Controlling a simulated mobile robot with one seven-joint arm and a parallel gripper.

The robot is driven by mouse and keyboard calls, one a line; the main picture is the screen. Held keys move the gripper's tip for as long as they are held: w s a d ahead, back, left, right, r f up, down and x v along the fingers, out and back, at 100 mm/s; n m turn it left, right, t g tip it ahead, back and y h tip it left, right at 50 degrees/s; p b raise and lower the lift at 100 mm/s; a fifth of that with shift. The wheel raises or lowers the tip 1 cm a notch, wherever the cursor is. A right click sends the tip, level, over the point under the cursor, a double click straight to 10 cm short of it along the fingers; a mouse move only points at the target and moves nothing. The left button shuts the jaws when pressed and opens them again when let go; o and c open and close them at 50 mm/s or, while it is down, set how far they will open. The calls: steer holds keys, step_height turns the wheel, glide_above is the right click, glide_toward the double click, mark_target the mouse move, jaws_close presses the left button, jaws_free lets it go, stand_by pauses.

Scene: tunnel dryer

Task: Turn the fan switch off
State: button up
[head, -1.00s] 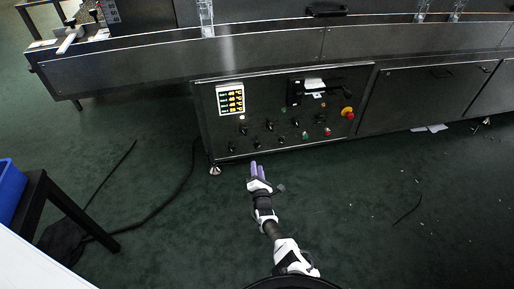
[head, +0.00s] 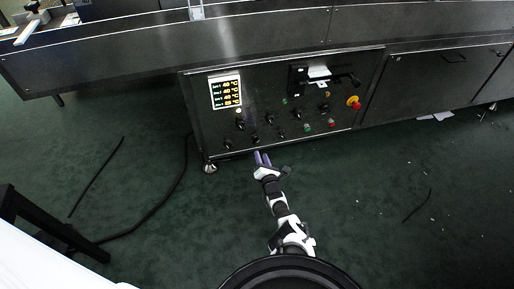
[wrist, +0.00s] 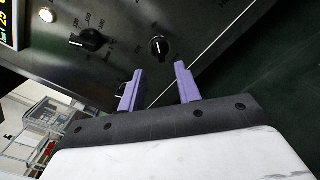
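The dark control panel (head: 210,130) on the dryer's front carries several black rotary knobs; no label I can read marks one as the fan switch. In the wrist view a knob with a white pointer line (wrist: 158,46) lies just beyond and between my fingertips, its pointer roughly upright. A larger knob with a numbered scale (wrist: 90,40) is to its left. Another knob (wrist: 121,89) is partly hidden behind the left finger. My gripper (head: 262,158), with purple fingers, is at the panel's lower edge in the head view. It is open and empty (wrist: 159,69), apparently touching no knob.
The panel also has a lit temperature display (head: 225,92), a red emergency stop on yellow (head: 354,102), and small green (head: 307,127) and red (head: 332,122) buttons. A black cable (head: 165,195) lies on the floor at left. A black stand (head: 50,222) is at far left.

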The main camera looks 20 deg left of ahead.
mark_target(256, 140)
steer(key=b+x, duration=0.5)
steer(key=x, duration=0.3)
steer(key=shift+a, duration=0.1)
steer(key=c, duration=0.6)
